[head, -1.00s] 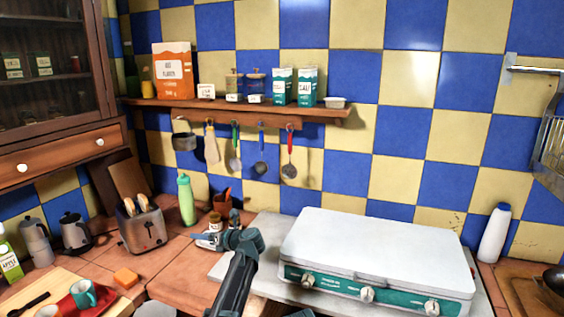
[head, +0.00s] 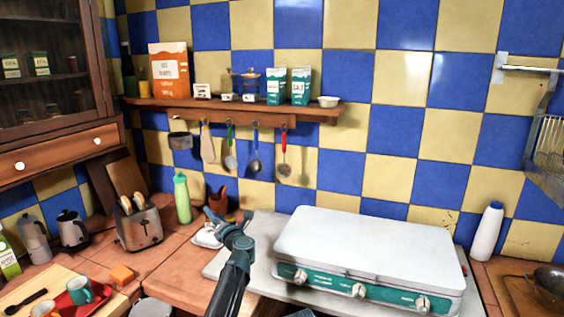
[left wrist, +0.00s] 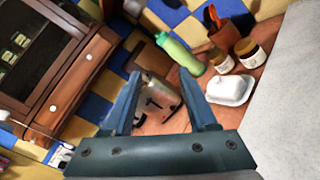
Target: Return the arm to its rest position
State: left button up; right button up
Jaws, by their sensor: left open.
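My left gripper (head: 214,215) shows in the head view at the end of my dark arm, which rises from the bottom edge just left of the white stove. In the left wrist view its two blue-grey fingers (left wrist: 165,95) stand wide apart with nothing held between them. The toaster (left wrist: 158,100) shows behind the gap, farther off. In the head view the gripper is in front of a white butter dish (head: 207,238), which it partly hides. My right gripper is not in view.
The camping stove (head: 375,245) is right of my arm. The toaster (head: 139,228), a green bottle (head: 182,199) and a utensil pot (head: 218,203) stand behind and left. A cutting board (head: 108,300) with a red tray (head: 80,300) lies front left. A shelf (head: 235,108) with hanging utensils is above.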

pick_arm(q)
jog(key=s+d+r+m+t+h, duration=0.15)
jog(key=d+m+t+h, duration=0.25)
jog(key=d+m+h, duration=0.55)
jog(key=s+d+f+m+g+h, duration=0.55)
jog(key=s+f+m, duration=0.2)
jog(key=m, duration=0.65)
jog(key=s+a+f+m+g+y, duration=0.25)
jog(key=s+f+g, duration=0.2)
jog(key=s, duration=0.55)
jog(key=s+a+f+m+g+y, duration=0.1)
jog(key=s+a+f+m+g, duration=0.25)
jog(key=s+f, duration=0.4)
jog(key=s+a+f+m+g+y, duration=0.25)
jog(key=s+f+m+g, duration=0.2)
jog(key=s, duration=0.75)
jog(key=s+d+r+m+g, duration=0.1)
jog(key=s+d+m, duration=0.2)
jog(key=d, duration=0.7)
jog(key=shift+s+p, duration=0.45)
jog(key=shift+s, duration=0.45)
